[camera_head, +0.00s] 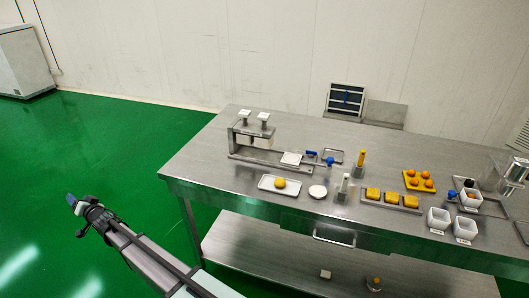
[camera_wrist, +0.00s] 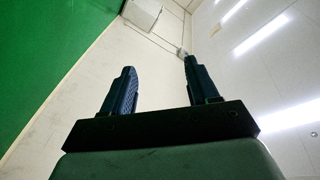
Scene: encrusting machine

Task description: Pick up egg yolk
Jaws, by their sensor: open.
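Several round orange egg yolks (camera_head: 419,181) sit on a yellow-orange tray (camera_head: 407,187) toward the right of the steel table. My gripper (camera_head: 73,201) is off to the left, over the green floor and well away from the table. In the wrist view my gripper (camera_wrist: 158,80) has its two dark fingers spread apart, with nothing between them. The wrist view faces the wall and ceiling, so no yolk shows there.
The steel table (camera_head: 200,165) holds a press-like stand (camera_head: 250,135), a white tray with a yellow ball (camera_head: 280,183), a tray of yellow blocks (camera_head: 391,199), and white containers (camera_head: 438,219). Open green floor (camera_head: 100,150) lies between my arm and the table.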

